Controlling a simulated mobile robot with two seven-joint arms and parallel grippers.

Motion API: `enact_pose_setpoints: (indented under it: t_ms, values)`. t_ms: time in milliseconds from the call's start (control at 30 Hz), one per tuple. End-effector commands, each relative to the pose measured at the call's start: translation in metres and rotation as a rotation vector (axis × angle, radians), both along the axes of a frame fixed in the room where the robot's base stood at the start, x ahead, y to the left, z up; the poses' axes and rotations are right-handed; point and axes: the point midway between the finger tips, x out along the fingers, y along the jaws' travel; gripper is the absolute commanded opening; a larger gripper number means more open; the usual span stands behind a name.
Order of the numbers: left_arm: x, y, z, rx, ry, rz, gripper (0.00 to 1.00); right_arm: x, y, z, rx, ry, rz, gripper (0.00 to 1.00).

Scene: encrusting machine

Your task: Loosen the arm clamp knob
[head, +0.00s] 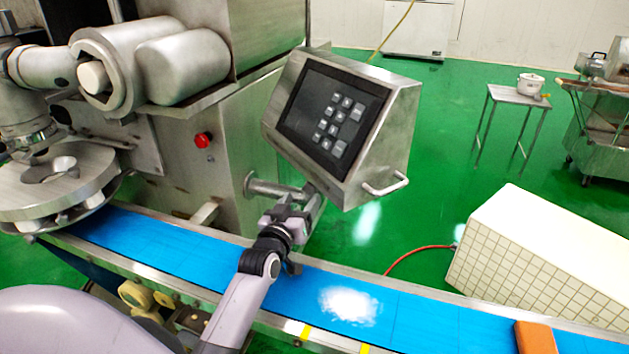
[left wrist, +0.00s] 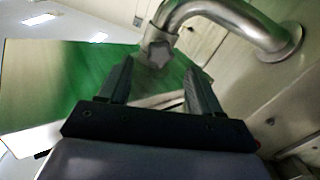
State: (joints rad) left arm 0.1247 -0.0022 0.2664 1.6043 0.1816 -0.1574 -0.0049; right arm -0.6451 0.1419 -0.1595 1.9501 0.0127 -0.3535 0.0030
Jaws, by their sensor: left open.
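The arm clamp knob (left wrist: 157,52) is a grey lobed knob under the end of a bent metal support arm (left wrist: 225,12) in the left wrist view. My left gripper (left wrist: 158,66) is open, with its two dark fingers on either side of the knob in the picture; I cannot tell whether they touch it. In the head view my left gripper (head: 298,197) is under the control panel (head: 335,112), beside the metal support arm (head: 268,187). The knob cannot be made out there; the gripper and panel crowd that spot. My right gripper is not in view.
The steel machine body (head: 232,150) stands close behind the gripper, with a red button (head: 202,140) on it. A blue conveyor belt (head: 180,250) runs below my arm. An orange block (head: 535,338) lies at its right end.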

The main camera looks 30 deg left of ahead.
Motion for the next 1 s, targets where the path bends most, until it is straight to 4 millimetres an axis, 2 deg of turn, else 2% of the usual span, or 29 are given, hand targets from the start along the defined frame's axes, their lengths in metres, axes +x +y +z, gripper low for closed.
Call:
enact_pose_setpoints:
  t_ms: [600, 1000]
  values:
    - [0.061, 0.015, 0.000, -0.001, -0.001, 0.000, 0.64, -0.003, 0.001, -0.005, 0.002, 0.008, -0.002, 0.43]
    - [0.069, 0.017, 0.000, 0.000, -0.001, 0.000, 0.64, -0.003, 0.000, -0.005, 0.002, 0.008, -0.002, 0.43]
